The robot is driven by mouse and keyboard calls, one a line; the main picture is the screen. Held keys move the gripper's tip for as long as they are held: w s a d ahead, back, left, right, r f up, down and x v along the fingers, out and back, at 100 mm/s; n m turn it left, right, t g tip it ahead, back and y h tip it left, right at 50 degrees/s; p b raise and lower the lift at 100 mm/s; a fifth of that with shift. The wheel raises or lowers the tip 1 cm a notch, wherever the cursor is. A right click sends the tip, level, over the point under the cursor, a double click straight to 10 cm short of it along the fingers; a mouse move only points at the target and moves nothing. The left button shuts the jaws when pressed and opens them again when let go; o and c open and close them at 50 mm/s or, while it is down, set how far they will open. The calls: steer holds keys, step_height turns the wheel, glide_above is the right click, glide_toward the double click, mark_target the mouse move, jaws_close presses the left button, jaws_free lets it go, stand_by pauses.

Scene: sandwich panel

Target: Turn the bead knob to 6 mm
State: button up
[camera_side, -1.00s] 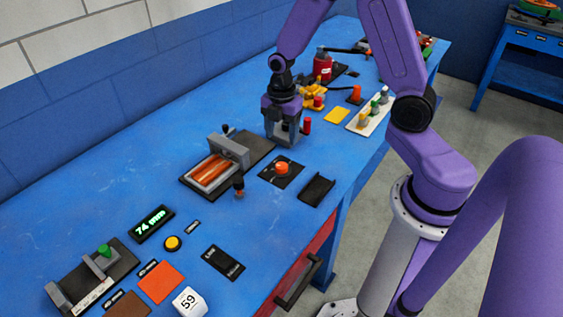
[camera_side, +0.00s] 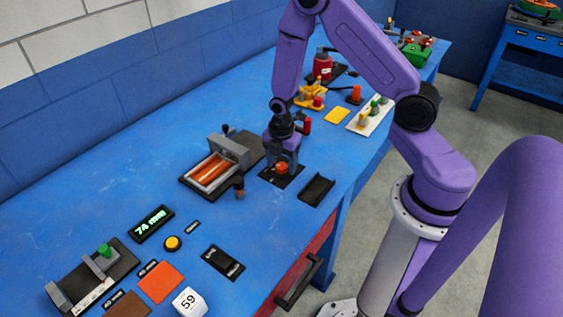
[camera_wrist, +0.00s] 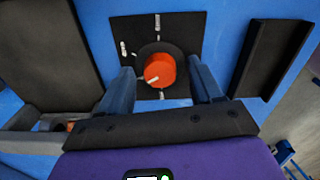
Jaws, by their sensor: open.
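The bead knob is an orange-red round knob (camera_side: 282,169) on a black square plate (camera_side: 291,180) with small white marks. In the wrist view the knob (camera_wrist: 160,70) carries a white pointer line aimed toward its lower left; the plate's markings are too small to read. My gripper (camera_side: 284,166) is right at the knob in the side view. In the wrist view my gripper (camera_wrist: 166,84) is open, with one finger on each side of the knob and a visible gap to it. It is not closed on anything.
A grey press-like fixture with orange bars (camera_side: 213,170) stands left of the knob, with a small dark post (camera_side: 239,186) near its corner. A black tray (camera_side: 317,190) lies right of the plate. A green-lit display (camera_side: 152,223) reads about 74 mm.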

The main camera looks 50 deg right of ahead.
steer(key=c, duration=1.1)
steer(key=shift+o, duration=0.2)
steer(key=shift+m, duration=0.4)
steer(key=m, duration=1.1)
steer(key=shift+m, duration=0.4)
steer(key=m, duration=1.1)
steer(key=shift+w+m, duration=0.1)
steer(key=shift+m, duration=0.2)
